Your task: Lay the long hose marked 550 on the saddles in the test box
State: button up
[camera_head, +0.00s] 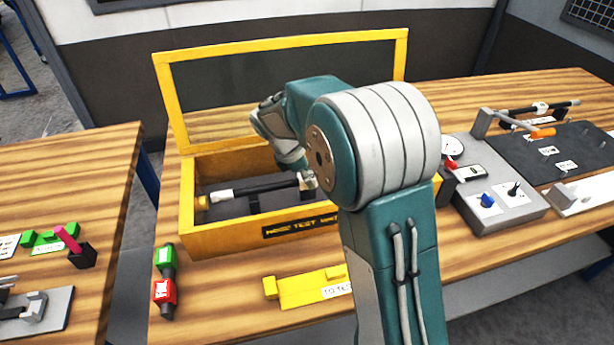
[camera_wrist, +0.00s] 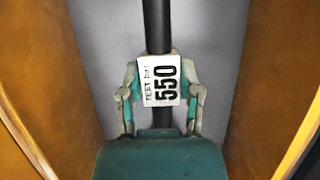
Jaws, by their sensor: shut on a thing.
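The long black hose (camera_head: 262,187) lies lengthwise inside the yellow test box (camera_head: 215,240), low over its grey floor, with a pale fitting near its left end. Its right part is hidden behind my arm. In the wrist view, the hose (camera_wrist: 157,25) carries a white tag reading 550. My gripper (camera_wrist: 161,95) is shut on the hose at this tag, one finger on each side. A dark saddle (camera_head: 253,202) stands under the hose; I cannot tell whether the hose touches it. The other saddles are not clearly seen.
The box's yellow-framed lid (camera_head: 160,95) stands open behind. A yellow fixture (camera_head: 305,288) and a green and red block pair (camera_head: 164,275) lie in front. A grey gauge unit (camera_head: 500,205) and a dark board (camera_head: 560,150) are to the right.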

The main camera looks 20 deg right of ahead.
jog(key=shift+f, duration=0.6)
dwell(0.7)
jog(key=o, duration=1.2)
jog(key=shift+c, duration=0.2)
jog(key=shift+r, duration=3.5)
